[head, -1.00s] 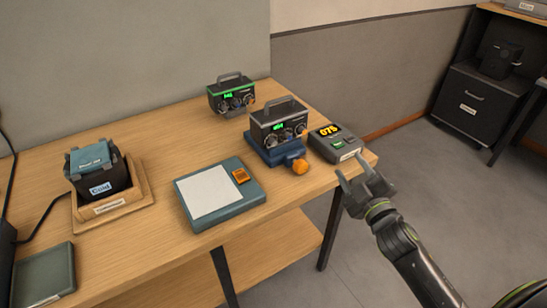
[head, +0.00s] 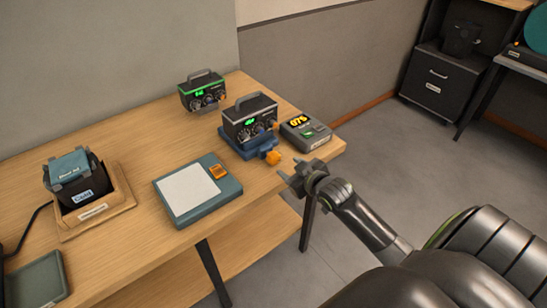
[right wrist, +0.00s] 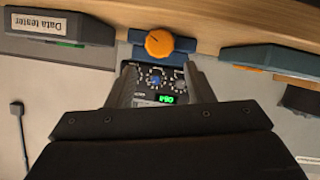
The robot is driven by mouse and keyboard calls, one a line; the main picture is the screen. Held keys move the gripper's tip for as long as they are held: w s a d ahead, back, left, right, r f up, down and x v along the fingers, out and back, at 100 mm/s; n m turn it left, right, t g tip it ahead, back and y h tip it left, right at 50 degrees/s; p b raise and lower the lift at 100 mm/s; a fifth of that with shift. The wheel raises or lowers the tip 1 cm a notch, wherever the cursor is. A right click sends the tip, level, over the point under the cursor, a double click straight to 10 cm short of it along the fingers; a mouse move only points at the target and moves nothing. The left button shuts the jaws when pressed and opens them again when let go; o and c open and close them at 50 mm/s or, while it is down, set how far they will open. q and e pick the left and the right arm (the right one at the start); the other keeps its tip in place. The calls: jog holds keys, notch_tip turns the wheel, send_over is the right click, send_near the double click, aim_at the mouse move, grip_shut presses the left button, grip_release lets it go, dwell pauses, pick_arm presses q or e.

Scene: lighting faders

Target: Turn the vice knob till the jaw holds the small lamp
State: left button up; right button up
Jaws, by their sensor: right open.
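A blue vice (head: 237,148) sits near the table's right front edge, with an orange knob (head: 272,157) on its front. The knob also shows in the right wrist view (right wrist: 159,42). A dark grey box with a handle, dials and a green display (head: 249,118) stands on the vice; whether the jaw touches it I cannot tell. I make out no separate small lamp. My right gripper (head: 289,172) is open and empty, just beyond the table edge, to the right of and apart from the knob. In the right wrist view its fingers (right wrist: 160,75) are spread below the knob. My left gripper is out of view.
A data tester (head: 305,131) with a yellow number sits right of the vice. A similar dark box (head: 202,92) stands behind. A teal pad with a white panel (head: 197,188) and a wooden tray (head: 98,222) lie to the left. Wood between them is clear.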

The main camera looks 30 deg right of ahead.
aim_at(276, 159)
jog(key=x, duration=1)
jog(key=shift+w, duration=0.15)
jog(key=c, duration=0.7)
jog(key=shift+d+f+m+b, duration=0.1)
jog(key=shift+m+b, duration=0.2)
jog(key=shift+m, duration=0.1)
jog(key=shift+y, duration=0.3)
jog(key=o, duration=0.7)
